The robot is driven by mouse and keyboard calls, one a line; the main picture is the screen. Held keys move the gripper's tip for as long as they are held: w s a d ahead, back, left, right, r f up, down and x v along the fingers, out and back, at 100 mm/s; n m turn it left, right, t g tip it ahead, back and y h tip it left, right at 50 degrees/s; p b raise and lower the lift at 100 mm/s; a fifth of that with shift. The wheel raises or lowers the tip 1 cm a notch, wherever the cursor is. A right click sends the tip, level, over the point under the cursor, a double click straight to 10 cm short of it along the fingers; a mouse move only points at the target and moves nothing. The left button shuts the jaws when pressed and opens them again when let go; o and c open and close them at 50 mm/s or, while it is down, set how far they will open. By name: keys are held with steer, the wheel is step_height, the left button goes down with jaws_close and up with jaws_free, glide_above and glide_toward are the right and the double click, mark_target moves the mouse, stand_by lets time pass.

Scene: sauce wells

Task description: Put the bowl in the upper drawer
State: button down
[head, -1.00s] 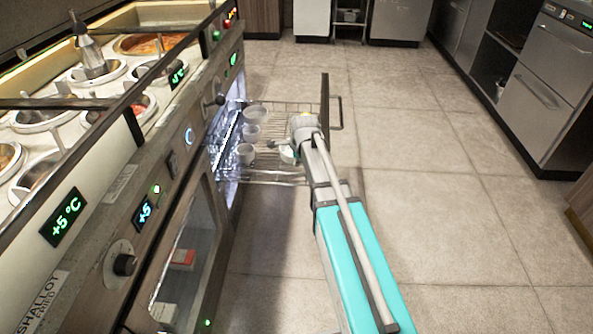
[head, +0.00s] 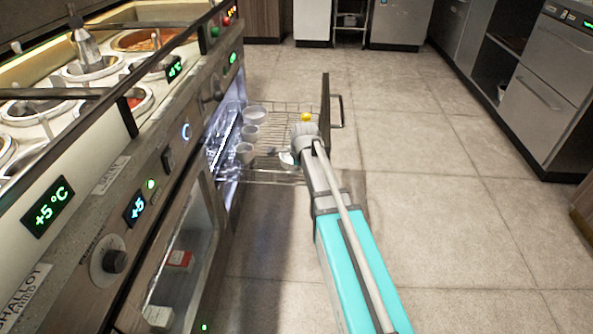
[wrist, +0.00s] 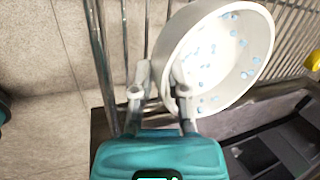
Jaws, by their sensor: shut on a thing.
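A white bowl with blue specks inside (wrist: 222,50) is in my gripper (wrist: 160,85), whose fingers are shut on its rim; it is tilted in the wrist view. In the head view the bowl (head: 286,158) shows only partly beside my wrist. The upper drawer (head: 290,106) is a wire basket pulled out of the lit cabinet. My gripper and the bowl are over its near right part in the picture, with the basket wires close behind the bowl. I cannot tell whether the bowl touches them. My arm hides part of the drawer.
Several small light bowls or cups (head: 250,133) stand in the left part of the drawer. A yellow object (head: 306,117) shows just beyond my wrist. The drawer front (head: 325,110) stands upright at the right. Open tiled floor (head: 430,200) lies to the right.

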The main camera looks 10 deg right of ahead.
steer(key=shift+f, duration=0.2)
steer(key=c, duration=0.9)
jaws_free()
steer(key=shift+r, duration=0.1)
steer(key=shift+r, duration=0.15)
steer(key=p+v, duration=1.1)
steer(key=v, duration=0.1)
stand_by(0.5)
